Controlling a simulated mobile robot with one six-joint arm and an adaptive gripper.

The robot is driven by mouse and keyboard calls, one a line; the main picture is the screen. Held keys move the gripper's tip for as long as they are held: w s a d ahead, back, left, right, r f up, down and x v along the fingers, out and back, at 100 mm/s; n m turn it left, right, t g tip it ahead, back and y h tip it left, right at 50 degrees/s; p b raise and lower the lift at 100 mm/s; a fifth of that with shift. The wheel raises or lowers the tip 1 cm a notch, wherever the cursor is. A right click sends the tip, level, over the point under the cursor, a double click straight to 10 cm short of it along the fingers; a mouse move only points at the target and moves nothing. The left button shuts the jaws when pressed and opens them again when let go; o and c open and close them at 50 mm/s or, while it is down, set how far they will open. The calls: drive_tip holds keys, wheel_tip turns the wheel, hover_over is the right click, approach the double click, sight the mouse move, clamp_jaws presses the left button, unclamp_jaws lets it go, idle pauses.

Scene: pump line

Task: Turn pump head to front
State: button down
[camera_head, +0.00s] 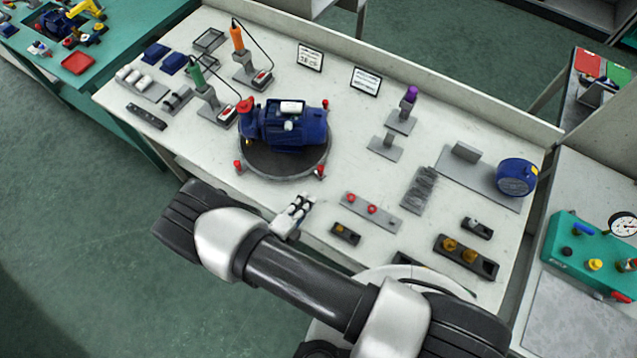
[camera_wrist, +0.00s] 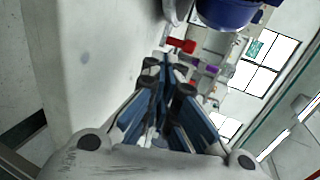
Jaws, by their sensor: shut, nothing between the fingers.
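The blue pump (camera_head: 290,124) sits on a round dark turntable (camera_head: 262,165) with red clamps around its rim. A red part (camera_head: 245,112) is at the pump's left end, pointing left in the head view. In the wrist view the blue pump body (camera_wrist: 226,10) shows at the top, with a red clamp knob (camera_wrist: 181,45) below and left of it. My gripper (camera_head: 304,200) is in front of the turntable near the table's front edge, apart from the pump. In the wrist view its fingers (camera_wrist: 170,72) are together with nothing between them.
Green and orange screwdrivers (camera_head: 196,75) stand in holders at the back left. A strip with red knobs (camera_head: 371,209) and a small tray (camera_head: 345,233) lie right of my gripper. A blue round part (camera_head: 516,177) stands far right. The bench's front left is clear.

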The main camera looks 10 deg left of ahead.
drive_tip(key=x, duration=0.4)
drive_tip(key=r+x, duration=0.1)
drive_tip(key=x, duration=0.2)
drive_tip(key=shift+w+d, duration=0.1)
drive_tip(key=shift+w, duration=0.15)
drive_tip(key=shift+w, duration=0.15)
